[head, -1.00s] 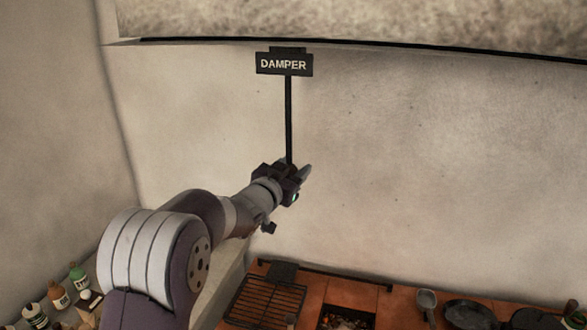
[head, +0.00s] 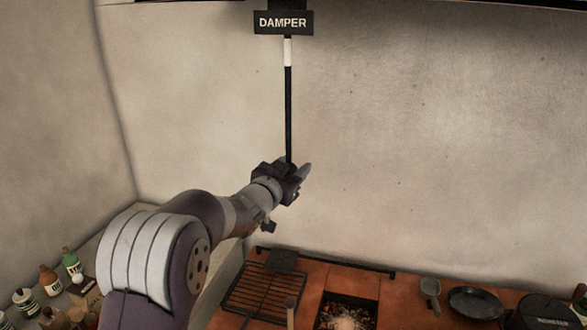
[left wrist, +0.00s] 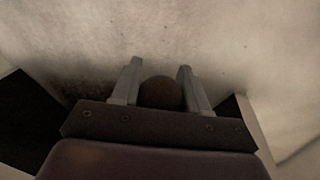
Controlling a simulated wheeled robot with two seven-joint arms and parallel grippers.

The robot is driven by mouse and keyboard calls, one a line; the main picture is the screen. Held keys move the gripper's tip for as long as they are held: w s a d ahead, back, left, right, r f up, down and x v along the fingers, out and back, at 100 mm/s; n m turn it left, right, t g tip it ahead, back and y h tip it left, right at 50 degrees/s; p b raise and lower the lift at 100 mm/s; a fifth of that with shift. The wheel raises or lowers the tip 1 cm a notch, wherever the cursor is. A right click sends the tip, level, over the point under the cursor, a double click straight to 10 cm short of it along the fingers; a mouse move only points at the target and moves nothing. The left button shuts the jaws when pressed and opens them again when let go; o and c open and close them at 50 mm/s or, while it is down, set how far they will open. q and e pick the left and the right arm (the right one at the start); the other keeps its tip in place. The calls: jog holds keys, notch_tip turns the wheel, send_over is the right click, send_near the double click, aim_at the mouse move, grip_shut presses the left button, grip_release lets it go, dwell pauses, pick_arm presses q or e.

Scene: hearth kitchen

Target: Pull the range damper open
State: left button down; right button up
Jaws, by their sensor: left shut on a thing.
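The damper rod (head: 288,110) is a thin black bar hanging down from under a black sign lettered DAMPER (head: 283,22). A white band (head: 288,52) shows on the rod just below the sign. My left gripper (head: 297,172) is at the rod's lower end. In the left wrist view, a round brown knob (left wrist: 159,92) sits between the fingers of my left gripper (left wrist: 158,85), which are shut on it. In the head view the gripper mostly hides the knob. My right gripper is in neither view.
Below is the orange-tiled range top with a grate (head: 265,290), an open fire hole (head: 346,312) with a bright glow, a small pan (head: 430,288) and a black skillet (head: 472,300). Several bottles (head: 50,280) stand at the lower left. The wall around the rod is bare.

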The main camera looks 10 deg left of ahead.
pick_arm(q)
jog(key=c, duration=0.6)
grip_release()
jog(key=shift+s+f, duration=0.1)
jog(key=shift+f, duration=0.3)
jog(key=shift+r, duration=0.15)
jog(key=shift+s+a, duration=0.1)
jog(key=shift+s, duration=0.2)
jog(key=b+v, duration=0.4)
jog(key=v, duration=0.8)
jog(key=shift+s, duration=0.1)
